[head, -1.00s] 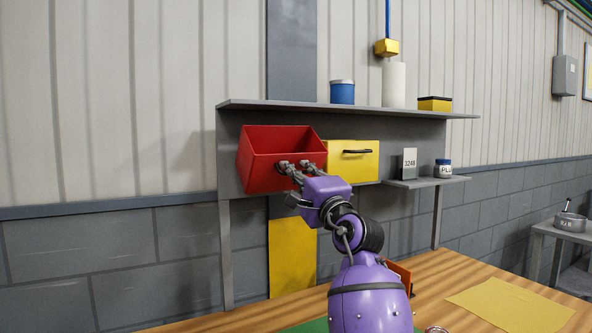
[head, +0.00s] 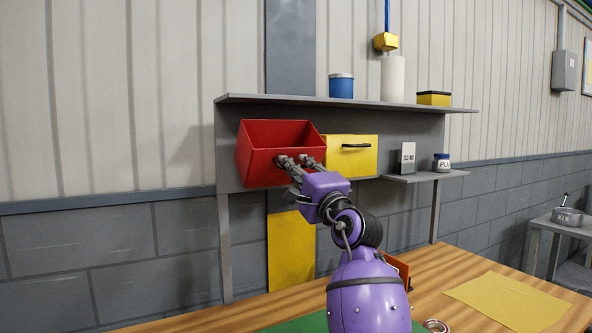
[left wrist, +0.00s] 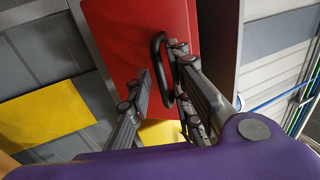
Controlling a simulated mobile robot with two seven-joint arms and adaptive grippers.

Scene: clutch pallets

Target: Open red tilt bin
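The red tilt bin (head: 262,172) hangs under the shelf, tipped forward, with its open top and inside showing. Its front (left wrist: 125,40) fills the upper middle of the left wrist view. The black handle (left wrist: 158,68) stands out from that front. Contact with the handle is hard to tell. The fingers hide the handle in the head view. My right gripper is in neither view.
A shut yellow bin (head: 352,163) with a black handle hangs right beside the red one. The shelf (head: 345,104) above bears a blue can, a white cylinder and a yellow box. A wooden table (head: 440,268) lies below.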

